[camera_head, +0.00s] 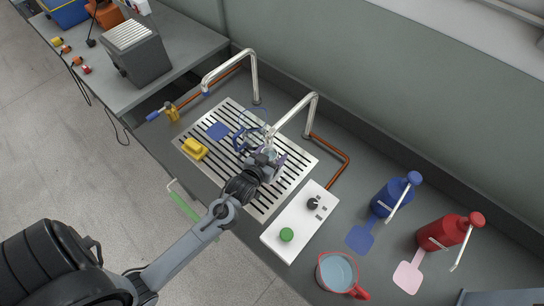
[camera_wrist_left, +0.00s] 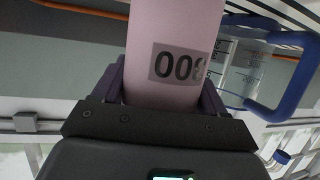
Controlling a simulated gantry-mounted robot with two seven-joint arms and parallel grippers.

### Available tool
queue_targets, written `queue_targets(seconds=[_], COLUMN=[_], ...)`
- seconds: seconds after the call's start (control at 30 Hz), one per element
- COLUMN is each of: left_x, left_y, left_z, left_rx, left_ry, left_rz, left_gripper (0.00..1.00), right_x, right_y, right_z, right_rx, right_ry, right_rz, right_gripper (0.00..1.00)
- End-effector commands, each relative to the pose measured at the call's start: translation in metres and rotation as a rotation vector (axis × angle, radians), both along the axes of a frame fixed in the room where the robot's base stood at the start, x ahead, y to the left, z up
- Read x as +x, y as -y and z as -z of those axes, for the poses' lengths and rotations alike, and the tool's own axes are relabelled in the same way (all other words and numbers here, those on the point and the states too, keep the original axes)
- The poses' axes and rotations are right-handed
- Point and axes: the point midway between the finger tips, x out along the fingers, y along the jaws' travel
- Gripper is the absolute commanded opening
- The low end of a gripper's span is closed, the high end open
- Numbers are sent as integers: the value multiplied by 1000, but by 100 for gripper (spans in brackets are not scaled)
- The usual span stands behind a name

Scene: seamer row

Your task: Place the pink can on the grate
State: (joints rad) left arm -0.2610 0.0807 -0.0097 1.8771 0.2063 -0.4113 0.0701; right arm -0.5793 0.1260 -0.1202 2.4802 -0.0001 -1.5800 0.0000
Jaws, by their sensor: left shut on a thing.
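My left gripper (camera_head: 268,160) is shut on the pink can, which fills the middle of the left wrist view (camera_wrist_left: 168,30) between the two dark fingers. The can carries a grey label with "008", partly cut off at its edge. In the head view the gripper hides most of the can. The gripper is over the slotted metal grate (camera_head: 255,206); I cannot tell whether the can touches it. My right gripper is not in view.
A clear jug with a blue handle (camera_wrist_left: 297,82) stands close beside the can. A yellow object (camera_head: 195,149) lies on the grate. Two bent taps (camera_head: 232,68) arch over it. A white control box (camera_head: 299,222), a red jug (camera_head: 337,273) and blue (camera_head: 390,199) and red (camera_head: 446,232) bottles stand right.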

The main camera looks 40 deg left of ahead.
Motion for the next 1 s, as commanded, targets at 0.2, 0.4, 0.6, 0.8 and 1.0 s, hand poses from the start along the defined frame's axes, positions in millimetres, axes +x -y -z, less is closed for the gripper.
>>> queue_targets(seconds=[0.2,0.4,0.6,0.8,1.0], left_x=[0,0,0,0,0], left_y=[0,0,0,0,0], left_z=[11,10,14,14,13], left_rx=[0,0,0,0,0], left_ry=[4,4,2,2,2], left_rz=[1,1,1,1,1], left_gripper=[25,25,81,98,98], right_x=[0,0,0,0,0], right_y=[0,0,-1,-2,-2], right_z=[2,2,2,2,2], right_rx=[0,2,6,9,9], right_ry=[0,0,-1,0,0], right_rz=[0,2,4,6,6], right_gripper=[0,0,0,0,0])
